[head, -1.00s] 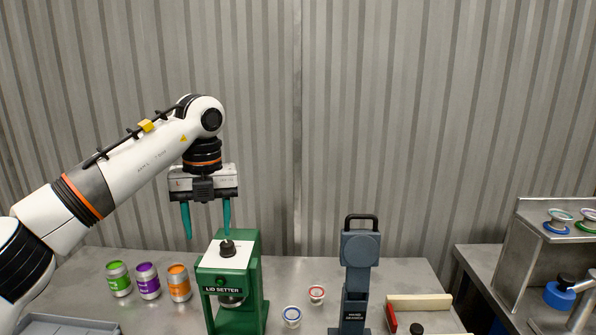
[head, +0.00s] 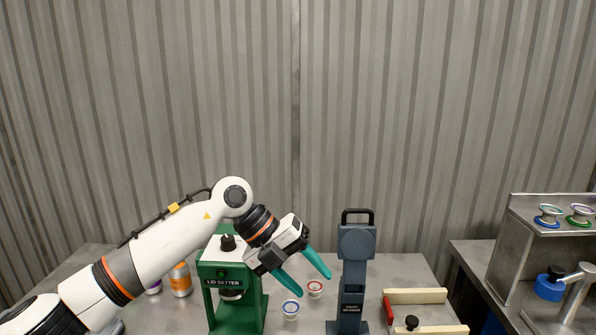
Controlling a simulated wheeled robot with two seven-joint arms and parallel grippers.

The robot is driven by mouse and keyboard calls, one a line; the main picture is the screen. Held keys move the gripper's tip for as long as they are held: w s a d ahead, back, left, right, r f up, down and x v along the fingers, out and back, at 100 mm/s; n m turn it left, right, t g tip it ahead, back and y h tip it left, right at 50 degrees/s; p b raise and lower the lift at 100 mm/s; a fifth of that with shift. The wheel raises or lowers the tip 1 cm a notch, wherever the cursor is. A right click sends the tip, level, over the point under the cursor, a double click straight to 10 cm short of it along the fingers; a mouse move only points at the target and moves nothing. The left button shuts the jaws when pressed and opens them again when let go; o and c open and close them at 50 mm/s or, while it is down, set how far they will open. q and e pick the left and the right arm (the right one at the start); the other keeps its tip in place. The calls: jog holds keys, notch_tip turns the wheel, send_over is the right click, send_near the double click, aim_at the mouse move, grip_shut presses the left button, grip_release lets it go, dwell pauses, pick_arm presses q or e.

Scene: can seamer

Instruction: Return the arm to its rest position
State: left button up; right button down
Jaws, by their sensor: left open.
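My left gripper (head: 302,273) is open and empty. Its teal fingers point down and to the right, in the air between the green lid setter (head: 250,297) and the blue-grey seamer (head: 353,275). My left arm (head: 180,238) reaches in from the lower left and passes in front of part of the lid setter and of the cans at the left. My right gripper is not in view.
A blue-rimmed lid (head: 291,308) and a red-rimmed lid (head: 315,288) lie on the table near the fingers. Cream blocks (head: 416,296) lie at right. A metal stand (head: 515,245) is further right.

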pick_arm(q)
jog(key=s+d+r+n+t+h, duration=0.45)
jog(key=d+r+h, duration=0.2)
jog(key=h, duration=0.65)
jog(key=w+a+f+n+t+y, duration=0.2)
jog(key=a+f+n+t+y, duration=0.45)
jog(key=n, duration=0.55)
jog(key=w+a+f+n+t+y, duration=0.2)
jog(key=a+f+n+t+y, duration=0.2)
jog(key=a+n+t+y, duration=0.55)
jog(key=s+a+f+n+g+y, duration=0.45)
jog(key=a+f+n, duration=0.2)
jog(key=f, duration=0.35)
jog(key=s+a+f+n+g, duration=0.1)
jog(key=s+a+f+g, duration=0.1)
jog(key=s+f+g, duration=0.45)
jog(key=s+a+f+n+g, duration=0.15)
jog(key=s+f, duration=0.25)
jog(key=s, duration=0.6)
jog(key=s+a+f+g, duration=0.25)
jog(key=s+f, duration=0.25)
jog(key=s, duration=0.3)
notch_tip(320, 180, down, 24)
jog(key=s+g, duration=0.1)
jog(key=g, duration=0.1)
jog(key=s+a+f+g, duration=0.1)
jog(key=s+a+f, duration=0.1)
jog(key=s+f, duration=1.4)
jog(key=shift+s+a+f, duration=0.4)
jog(key=shift+f, duration=0.3)
